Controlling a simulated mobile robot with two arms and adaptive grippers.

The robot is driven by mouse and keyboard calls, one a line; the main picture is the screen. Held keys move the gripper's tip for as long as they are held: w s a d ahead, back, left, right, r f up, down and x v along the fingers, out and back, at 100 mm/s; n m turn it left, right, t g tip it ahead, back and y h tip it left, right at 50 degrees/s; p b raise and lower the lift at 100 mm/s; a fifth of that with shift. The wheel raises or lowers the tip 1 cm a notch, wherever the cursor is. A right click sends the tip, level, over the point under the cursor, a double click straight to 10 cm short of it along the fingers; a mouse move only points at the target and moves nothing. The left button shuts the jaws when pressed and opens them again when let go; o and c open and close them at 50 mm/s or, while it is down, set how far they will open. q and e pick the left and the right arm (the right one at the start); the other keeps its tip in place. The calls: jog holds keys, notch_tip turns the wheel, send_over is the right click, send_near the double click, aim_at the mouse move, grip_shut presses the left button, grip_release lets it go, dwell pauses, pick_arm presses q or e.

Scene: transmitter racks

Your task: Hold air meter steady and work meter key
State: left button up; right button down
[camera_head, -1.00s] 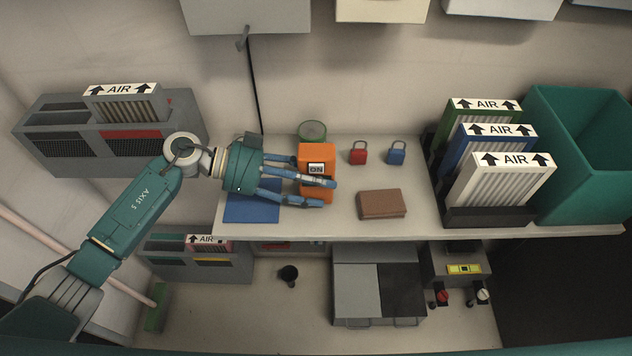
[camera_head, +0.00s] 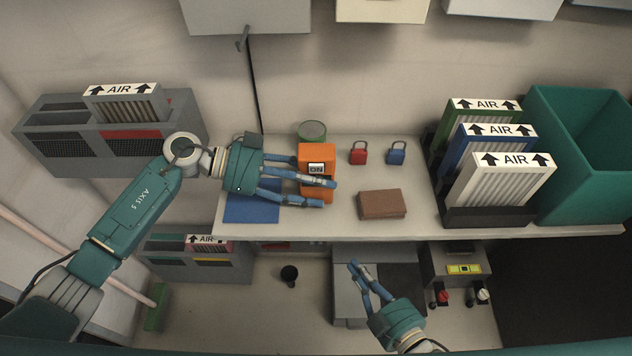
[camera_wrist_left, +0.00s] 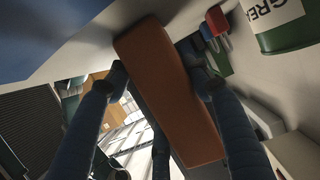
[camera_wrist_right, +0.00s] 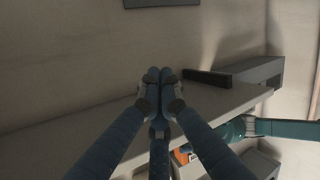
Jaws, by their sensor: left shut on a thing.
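In the left wrist view the meter's orange body (camera_wrist_left: 165,85) lies between the fingers. My right gripper (camera_head: 359,264) is below the shelf edge, in front of the grey box, apart from the meter and empty. In the right wrist view its fingertips (camera_wrist_right: 160,76) are together. I cannot make out a meter key.
A blue mat (camera_head: 250,213), a green tin (camera_head: 312,130), red (camera_head: 358,154) and blue (camera_head: 396,155) padlocks and a brown block (camera_head: 382,204) are on the shelf. AIR filters (camera_head: 505,185) and a green bin (camera_head: 575,190) stand at right. A grey box (camera_head: 350,290) is below.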

aim_at(300, 161)
pick_arm(q)
jog(key=shift+r, duration=0.1)
pick_arm(e)
jog(key=s+a+r+n+t+y, duration=0.1)
jog(key=a+r+n+y, duration=0.3)
jog(key=r, duration=0.9)
jog(key=s+a+r+n+t+y, duration=0.15)
jog(key=a+r+y, duration=0.3)
jog(key=r, duration=0.75)
jog(key=w, duration=0.8)
jog(key=shift+w+a+h, duration=0.15)
jog(key=shift+a+h, duration=0.2)
jog(key=shift+h, duration=0.1)
jog(key=shift+r+m+g, duration=0.15)
jog(key=shift+m+g, duration=0.1)
jog(key=shift+w, duration=0.4)
jog(key=shift+w, duration=0.1)
jog(key=shift+s, duration=0.6)
